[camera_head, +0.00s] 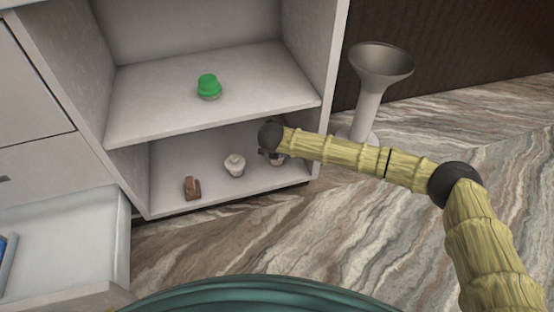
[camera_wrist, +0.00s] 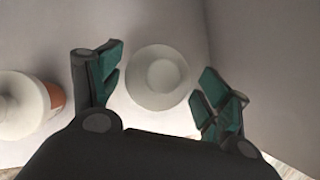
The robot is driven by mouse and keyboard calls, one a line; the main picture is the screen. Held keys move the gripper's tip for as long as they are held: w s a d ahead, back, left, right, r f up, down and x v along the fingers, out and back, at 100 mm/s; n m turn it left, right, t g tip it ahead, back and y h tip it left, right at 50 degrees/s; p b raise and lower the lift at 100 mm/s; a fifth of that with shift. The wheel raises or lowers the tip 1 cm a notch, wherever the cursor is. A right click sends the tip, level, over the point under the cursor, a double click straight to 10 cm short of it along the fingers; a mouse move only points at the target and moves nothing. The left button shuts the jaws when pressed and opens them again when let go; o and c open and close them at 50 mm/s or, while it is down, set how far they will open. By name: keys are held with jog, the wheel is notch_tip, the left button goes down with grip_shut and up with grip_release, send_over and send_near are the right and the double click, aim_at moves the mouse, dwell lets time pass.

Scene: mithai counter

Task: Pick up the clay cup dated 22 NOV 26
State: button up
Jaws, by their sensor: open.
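My gripper (camera_wrist: 160,85) is open at the lower shelf, with a finger on each side of a pale round cup (camera_wrist: 160,78) seen from above. The fingers look apart from it. In the head view this cup (camera_head: 277,160) is mostly hidden behind my arm. A second cup with a white top (camera_wrist: 22,105) and an orange-brown side stands left of my left finger. A pale lidded cup (camera_head: 234,165) shows left of my gripper in the head view. No date is readable on any of them.
A brown block-like thing (camera_head: 192,188) lies on the lower shelf (camera_head: 165,165) at left. A green-topped cup (camera_head: 209,87) stands on the upper shelf (camera_head: 150,105). The cabinet's side wall (camera_wrist: 260,70) is close on the right. A grey funnel-topped stand (camera_head: 375,80) is outside the cabinet.

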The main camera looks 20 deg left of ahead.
jog(key=shift+b+x, duration=1.3)
jog(key=shift+x, duration=0.1)
jog(key=shift+b+x, duration=0.75)
jog(key=shift+x, duration=0.45)
jog(key=shift+r, duration=0.1)
jog(key=c, duration=1)
